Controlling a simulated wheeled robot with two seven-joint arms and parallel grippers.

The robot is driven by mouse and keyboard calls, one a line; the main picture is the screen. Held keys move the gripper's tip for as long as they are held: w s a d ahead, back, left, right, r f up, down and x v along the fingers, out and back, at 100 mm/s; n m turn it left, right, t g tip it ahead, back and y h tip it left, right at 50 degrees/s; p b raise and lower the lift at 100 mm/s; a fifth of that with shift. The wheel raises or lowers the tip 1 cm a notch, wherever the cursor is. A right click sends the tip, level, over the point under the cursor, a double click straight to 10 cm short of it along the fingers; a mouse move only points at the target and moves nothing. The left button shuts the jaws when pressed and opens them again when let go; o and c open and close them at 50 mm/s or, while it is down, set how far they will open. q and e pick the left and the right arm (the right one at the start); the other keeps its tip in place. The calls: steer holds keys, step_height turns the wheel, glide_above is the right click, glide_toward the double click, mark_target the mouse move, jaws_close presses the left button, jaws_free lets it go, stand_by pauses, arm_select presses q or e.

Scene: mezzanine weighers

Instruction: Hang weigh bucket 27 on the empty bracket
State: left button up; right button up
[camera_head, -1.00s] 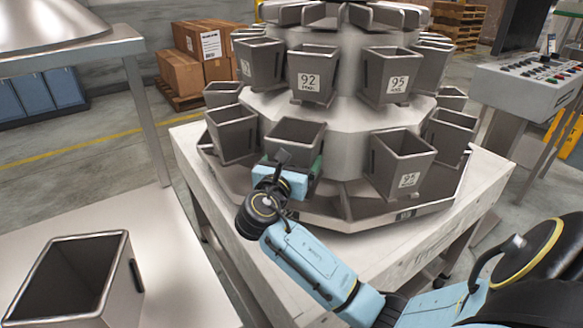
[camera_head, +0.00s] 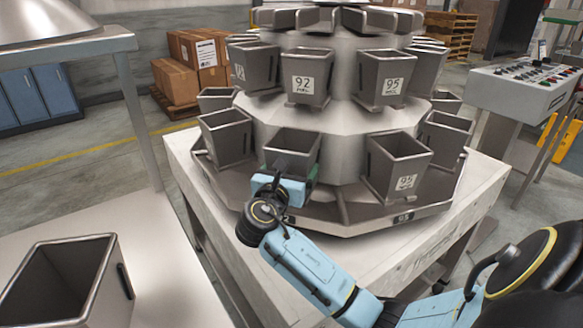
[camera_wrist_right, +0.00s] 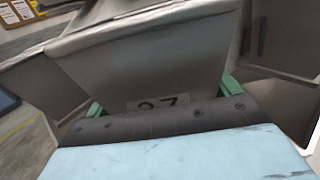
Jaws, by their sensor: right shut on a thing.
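Weigh bucket 27 (camera_head: 297,160) is a grey metal hopper at the front of the lower ring of the weigher (camera_head: 322,190), between two hung buckets. In the right wrist view its wall (camera_wrist_right: 150,55) fills the upper middle, with a partly covered "27" label. My right gripper (camera_head: 286,182) is shut on the bucket's near side; its green fingers (camera_wrist_right: 160,98) flank the bucket in the wrist view. The bucket looks upright. The bracket behind it is hidden, so I cannot tell whether it touches. My left gripper is not in view.
Neighbouring buckets hang close at left (camera_head: 227,138) and right (camera_head: 398,168); more, including bucket 92 (camera_head: 307,88), hang above. Another open bucket (camera_head: 66,285) stands on the left table (camera_head: 170,270). A control console (camera_head: 520,88) stands at right.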

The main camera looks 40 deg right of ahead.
steer(key=shift+f, duration=0.35)
stand_by(0.3)
steer(key=o, duration=1.1)
steer(key=shift+o, duration=0.3)
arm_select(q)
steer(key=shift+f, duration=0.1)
arm_select(e)
steer(key=shift+f, duration=0.15)
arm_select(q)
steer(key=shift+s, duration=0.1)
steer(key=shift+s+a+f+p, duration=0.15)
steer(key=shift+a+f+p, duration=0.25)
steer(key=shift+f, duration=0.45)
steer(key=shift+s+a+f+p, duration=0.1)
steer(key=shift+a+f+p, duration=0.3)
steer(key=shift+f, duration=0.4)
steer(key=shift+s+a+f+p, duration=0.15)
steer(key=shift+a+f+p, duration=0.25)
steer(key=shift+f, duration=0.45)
arm_select(e)
steer(key=v, duration=0.7)
steer(key=shift+a, duration=0.25)
steer(key=shift+s, duration=0.15)
